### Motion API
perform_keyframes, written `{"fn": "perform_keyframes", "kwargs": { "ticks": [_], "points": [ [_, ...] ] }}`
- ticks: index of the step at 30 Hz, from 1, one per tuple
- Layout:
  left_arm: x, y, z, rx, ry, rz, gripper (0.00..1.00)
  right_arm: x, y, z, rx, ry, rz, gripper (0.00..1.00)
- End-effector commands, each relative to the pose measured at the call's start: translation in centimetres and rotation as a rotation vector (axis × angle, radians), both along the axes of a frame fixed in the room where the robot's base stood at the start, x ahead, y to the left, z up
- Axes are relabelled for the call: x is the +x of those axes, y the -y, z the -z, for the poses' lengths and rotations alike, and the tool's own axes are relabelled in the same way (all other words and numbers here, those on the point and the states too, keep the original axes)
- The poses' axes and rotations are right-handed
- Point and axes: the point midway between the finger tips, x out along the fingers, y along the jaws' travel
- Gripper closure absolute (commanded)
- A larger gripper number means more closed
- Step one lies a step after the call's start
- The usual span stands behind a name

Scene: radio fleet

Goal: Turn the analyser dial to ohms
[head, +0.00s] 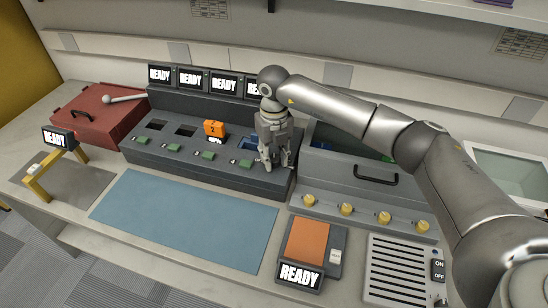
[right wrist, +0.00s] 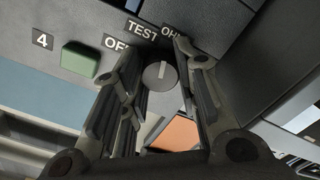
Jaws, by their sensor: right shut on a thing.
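The analyser dial (right wrist: 160,76) is a round dark grey knob with a light pointer line, seen in the right wrist view. Labels TEST (right wrist: 142,30) and OFF (right wrist: 116,42) and a partly hidden label starting "OH" (right wrist: 170,32) lie above it. The line points up, roughly between TEST and "OH"; I cannot tell its exact setting. My right gripper (head: 277,166) is shut on the dial, one finger on each side, at the right end of the dark grey console (head: 155,157). In the head view the gripper hides the dial. My left gripper is not in view.
A grey case with a handle (head: 375,178) and yellow knobs (head: 346,209) stands close on the right. A blue mat (head: 185,220) lies clear in front. A red box (head: 97,116) stands left.

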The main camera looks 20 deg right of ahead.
Motion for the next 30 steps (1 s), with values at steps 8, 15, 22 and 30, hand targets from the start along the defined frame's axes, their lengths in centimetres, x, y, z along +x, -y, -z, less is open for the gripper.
{"fn": "perform_keyframes", "kwargs": {
  "ticks": [8, 15, 22, 30],
  "points": [
    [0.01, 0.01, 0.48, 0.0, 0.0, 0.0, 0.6, 0.05, 0.05, -0.04, 0.0, 0.002, 0.18, 0.95],
    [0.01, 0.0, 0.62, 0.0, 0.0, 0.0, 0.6, 0.05, 0.04, -0.08, 0.0, 0.002, 0.262, 0.95],
    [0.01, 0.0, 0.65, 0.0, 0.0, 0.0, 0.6, 0.05, 0.03, -0.11, 0.0, 0.002, 0.288, 0.95],
    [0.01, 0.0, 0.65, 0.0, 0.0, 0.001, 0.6, 0.05, 0.03, -0.11, 0.0, 0.002, 0.288, 0.95]
  ]
}}
